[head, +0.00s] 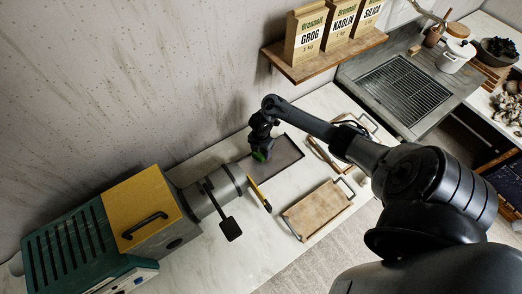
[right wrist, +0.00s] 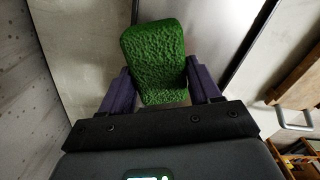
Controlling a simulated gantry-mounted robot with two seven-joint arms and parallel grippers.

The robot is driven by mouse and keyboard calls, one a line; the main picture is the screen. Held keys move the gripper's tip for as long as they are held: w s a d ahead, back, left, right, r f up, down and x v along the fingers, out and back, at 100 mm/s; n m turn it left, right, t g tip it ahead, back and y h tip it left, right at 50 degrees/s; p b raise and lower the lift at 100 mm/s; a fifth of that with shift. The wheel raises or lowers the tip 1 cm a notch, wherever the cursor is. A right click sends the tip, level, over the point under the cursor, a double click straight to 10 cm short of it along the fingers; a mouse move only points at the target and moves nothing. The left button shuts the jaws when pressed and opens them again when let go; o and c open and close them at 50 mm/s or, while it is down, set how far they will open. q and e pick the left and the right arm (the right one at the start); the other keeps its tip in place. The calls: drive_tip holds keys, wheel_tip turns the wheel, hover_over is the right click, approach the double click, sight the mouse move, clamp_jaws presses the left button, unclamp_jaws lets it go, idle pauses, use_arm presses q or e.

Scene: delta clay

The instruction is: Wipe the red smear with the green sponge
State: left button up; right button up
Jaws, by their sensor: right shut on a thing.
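The green sponge (head: 259,156) is held between the fingers of my right gripper (head: 263,151). In the right wrist view the sponge (right wrist: 153,58) is a rough green block, with a purple finger of the gripper (right wrist: 160,82) on each side. In the head view the sponge is small and partly hidden by the gripper, over the grey-brown panel (head: 285,160) on the white worktop. I cannot tell whether it touches the surface. No red smear shows in either view. My left gripper is out of view.
A machine with a green and yellow housing (head: 150,200) and a grey barrel stands left of the sponge. A wooden board with handles (head: 318,208) lies to the right. A shelf with paper bags (head: 330,55) hangs on the wall. The worktop (head: 220,245) has bare room in front.

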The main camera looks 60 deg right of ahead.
drive_tip(key=shift+f+b, duration=0.35)
drive_tip(key=shift+f, duration=0.15)
drive_tip(key=shift+s+a+r+p, duration=0.25)
drive_tip(key=shift+s+a+p, duration=0.1)
drive_tip(key=shift+s+p, duration=0.5)
drive_tip(key=shift+s+a+p, duration=0.4)
drive_tip(key=shift+s+p, duration=0.35)
drive_tip(key=shift+p, duration=0.05)
drive_tip(key=shift+s+a+f, duration=0.1)
drive_tip(key=shift+s+f, duration=0.15)
drive_tip(key=shift+w, duration=0.1)
